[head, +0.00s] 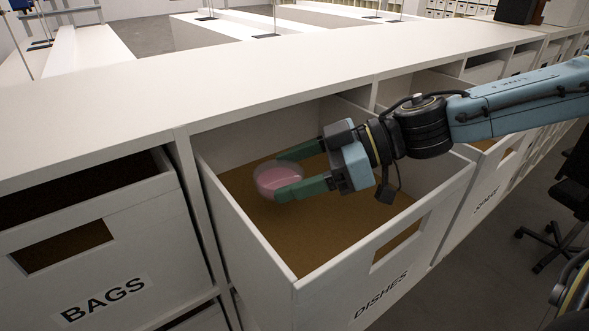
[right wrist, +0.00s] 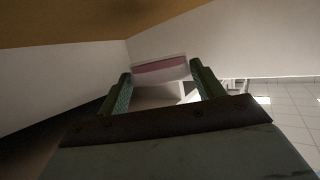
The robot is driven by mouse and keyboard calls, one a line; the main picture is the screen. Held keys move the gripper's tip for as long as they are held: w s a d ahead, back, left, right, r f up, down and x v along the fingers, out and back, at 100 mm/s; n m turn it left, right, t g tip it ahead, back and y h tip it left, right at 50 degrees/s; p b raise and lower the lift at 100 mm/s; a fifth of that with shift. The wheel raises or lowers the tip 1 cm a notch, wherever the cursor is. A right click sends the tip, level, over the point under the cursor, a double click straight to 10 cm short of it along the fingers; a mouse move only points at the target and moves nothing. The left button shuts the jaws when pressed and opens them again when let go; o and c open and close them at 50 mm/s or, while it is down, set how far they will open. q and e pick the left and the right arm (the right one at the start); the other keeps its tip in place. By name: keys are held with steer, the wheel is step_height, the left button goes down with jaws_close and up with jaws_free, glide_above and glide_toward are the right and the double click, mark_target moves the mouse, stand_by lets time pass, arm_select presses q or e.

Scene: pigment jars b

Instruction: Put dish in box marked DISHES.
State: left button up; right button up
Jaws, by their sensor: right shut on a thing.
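A small round clear dish with pink contents (head: 276,179) is held between the green fingers of my right gripper (head: 283,174). It also shows between the fingertips in the right wrist view (right wrist: 160,69). The gripper is over the pulled-out white box marked DISHES (head: 262,257), with the dish within its opening near the left wall. The box has a brown floor (head: 320,245), and no other item shows on it. I cannot tell how high the dish is above that floor. My left gripper is not in view.
A box marked BAGS (head: 150,262) stands to the left, behind a white divider (head: 201,210). Another pulled-out box (head: 487,177) is to the right. A white counter top (head: 250,80) runs above the boxes. A black chair (head: 572,185) stands at the right edge.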

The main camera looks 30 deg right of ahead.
steer(key=shift+f+b, duration=0.4)
steer(key=shift+f, duration=0.15)
steer(key=o, duration=1)
steer(key=shift+c, duration=0.2)
steer(key=shift+r, duration=0.2)
steer(key=shift+r+p, duration=0.7)
steer(key=shift+p, duration=0.05)
steer(key=shift+s+d, duration=0.1)
steer(key=shift+d, duration=0.15)
steer(key=shift+s+d+r+b, duration=0.15)
steer(key=shift+s+d+b, duration=0.15)
steer(key=shift+d, duration=0.2)
steer(key=shift+v, duration=2.85)
